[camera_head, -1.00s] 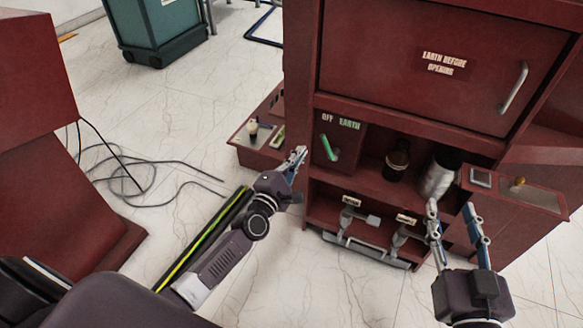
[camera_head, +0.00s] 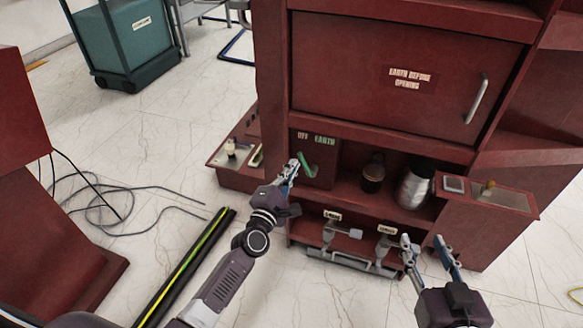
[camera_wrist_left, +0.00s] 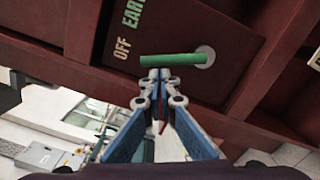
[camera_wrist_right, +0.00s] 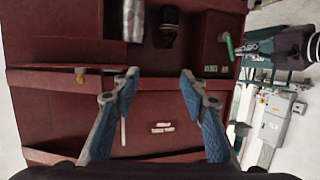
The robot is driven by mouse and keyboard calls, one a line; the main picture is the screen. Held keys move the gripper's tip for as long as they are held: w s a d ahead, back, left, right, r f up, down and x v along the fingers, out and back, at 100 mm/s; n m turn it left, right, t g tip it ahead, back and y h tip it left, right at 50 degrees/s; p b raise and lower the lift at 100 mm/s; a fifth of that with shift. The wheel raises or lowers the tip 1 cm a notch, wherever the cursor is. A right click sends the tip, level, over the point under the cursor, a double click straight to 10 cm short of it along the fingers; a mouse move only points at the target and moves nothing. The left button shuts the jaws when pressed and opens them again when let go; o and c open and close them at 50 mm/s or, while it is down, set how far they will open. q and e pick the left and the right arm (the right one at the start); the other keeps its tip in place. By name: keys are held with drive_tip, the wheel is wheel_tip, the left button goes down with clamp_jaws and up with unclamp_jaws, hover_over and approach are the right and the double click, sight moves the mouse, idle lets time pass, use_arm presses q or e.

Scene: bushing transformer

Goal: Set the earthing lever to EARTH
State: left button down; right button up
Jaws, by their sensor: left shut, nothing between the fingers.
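The green earthing lever (camera_head: 308,165) sits on a dark red panel (camera_head: 325,160) marked OFF on the left and EARTH on the right. In the head view its free end leans up and left, toward OFF. The left wrist view shows the lever (camera_wrist_left: 170,60) and its round pivot (camera_wrist_left: 204,57). My left gripper (camera_head: 293,165) is shut and empty, its tips close to the lever's free end; I cannot tell if they touch. In the right wrist view the lever (camera_wrist_right: 228,44) shows at the upper right. My right gripper (camera_head: 422,240) is open and empty before the cabinet's lower right.
The cabinet door (camera_head: 400,75) with a handle is closed above. A dark bushing (camera_head: 373,172) and a silver cylinder (camera_head: 412,187) stand in the shelf right of the panel. Pedals (camera_head: 345,232) sit below. Cables (camera_head: 110,200) lie on the floor at left.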

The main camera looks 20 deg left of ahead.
sight(304, 165)
use_arm(q)
drive_tip(key=d+m+p, duration=0.1)
drive_tip(key=m+p, duration=0.1)
drive_tip(key=d+r+m+p, duration=0.1)
drive_tip(key=m+p, duration=0.1)
drive_tip(key=d+r+m+p, duration=0.1)
drive_tip(key=m+p, duration=0.1)
drive_tip(key=shift+d+m, duration=0.25)
drive_tip(key=shift+m, duration=0.15)
use_arm(e)
drive_tip(key=s+d+f+g+h, duration=0.25)
drive_tip(key=s+f+g, duration=0.35)
drive_tip(key=s, duration=0.3)
drive_tip(key=s+d+f+g+h, duration=0.1)
drive_tip(key=s+d+f+g, duration=0.4)
drive_tip(key=s, duration=0.4)
use_arm(q)
drive_tip(key=shift+s+d+f+m+p, duration=0.1)
drive_tip(key=shift+d+m+p, duration=0.5)
drive_tip(key=shift+m, duration=0.3)
drive_tip(key=shift+d+m+p, duration=0.4)
drive_tip(key=shift+m+p, duration=0.3)
drive_tip(key=shift+m, duration=0.2)
use_arm(e)
wheel_tip(304, 165, down, 10)
drive_tip(key=w+a, duration=0.1)
drive_tip(key=shift+w+a+r+m+g, duration=0.15)
drive_tip(key=shift+a+m+g, duration=0.05)
drive_tip(key=shift+m+g, duration=0.1)
drive_tip(key=shift+y, duration=0.25)
